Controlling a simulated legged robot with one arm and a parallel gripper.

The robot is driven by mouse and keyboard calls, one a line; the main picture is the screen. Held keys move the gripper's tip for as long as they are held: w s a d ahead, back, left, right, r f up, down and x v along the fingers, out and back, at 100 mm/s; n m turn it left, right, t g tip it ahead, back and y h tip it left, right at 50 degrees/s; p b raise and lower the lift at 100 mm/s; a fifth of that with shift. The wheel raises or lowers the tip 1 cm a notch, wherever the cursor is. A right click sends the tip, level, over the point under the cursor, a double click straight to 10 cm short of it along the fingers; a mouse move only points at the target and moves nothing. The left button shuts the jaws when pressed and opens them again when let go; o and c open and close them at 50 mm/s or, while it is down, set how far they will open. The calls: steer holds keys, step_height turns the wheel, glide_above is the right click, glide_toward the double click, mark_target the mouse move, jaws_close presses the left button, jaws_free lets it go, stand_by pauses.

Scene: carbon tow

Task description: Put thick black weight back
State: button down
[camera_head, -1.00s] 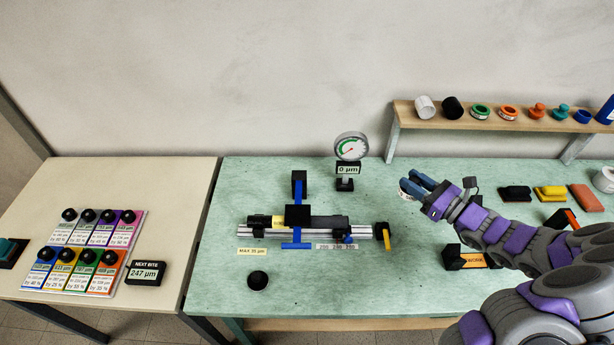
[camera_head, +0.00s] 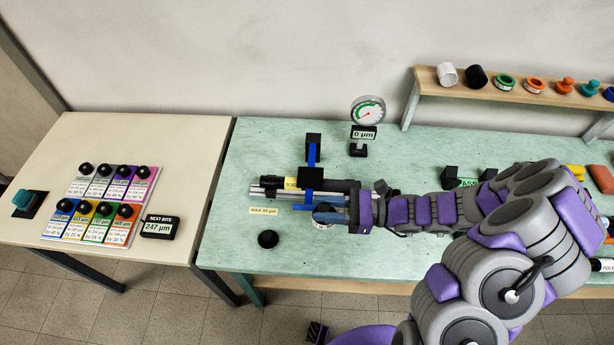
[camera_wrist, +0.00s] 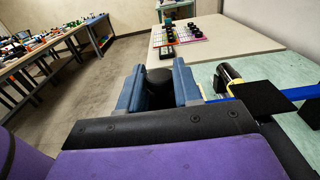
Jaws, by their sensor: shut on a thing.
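My gripper (camera_head: 328,216) is shut on a dark round weight with a pale, labelled rim (camera_head: 324,222), above the green table in front of the rail rig (camera_head: 271,190). The weight is partly hidden by my blue fingers. In the wrist view a black round shape (camera_wrist: 159,80) shows between the fingers; where the held piece ends there is hard to tell. A separate short black cylinder (camera_head: 268,239) stands on the table to the left of my gripper, apart from it. The thickness of the held weight cannot be judged.
The rig's blue upright and black block (camera_head: 312,178) stand close behind my gripper. A dial gauge (camera_head: 368,110) reads 0 µm. A shelf (camera_head: 530,98) holds coloured rolls at the right. Cards with black knobs lie on the left table (camera_head: 190,140). Free table lies around the black cylinder.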

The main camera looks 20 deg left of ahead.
steer(key=b, duration=0.2)
glide_above(307, 177)
steer(key=s+d, duration=0.1)
steer(key=s, duration=0.1)
steer(key=shift+s+d+f, duration=0.15)
steer(key=shift+d+f, duration=0.05)
steer(key=shift+f, duration=0.5)
steer(key=shift+w+a, duration=0.4)
steer(key=shift+w, duration=0.35)
steer(key=f, duration=0.2)
steer(key=f+b, duration=0.1)
steer(key=shift+w+a, duration=0.3)
steer(key=shift+w, duration=0.05)
steer(key=shift+f, duration=0.15)
steer(key=c, duration=0.8)
jaws_free()
steer(key=shift+f, duration=0.1)
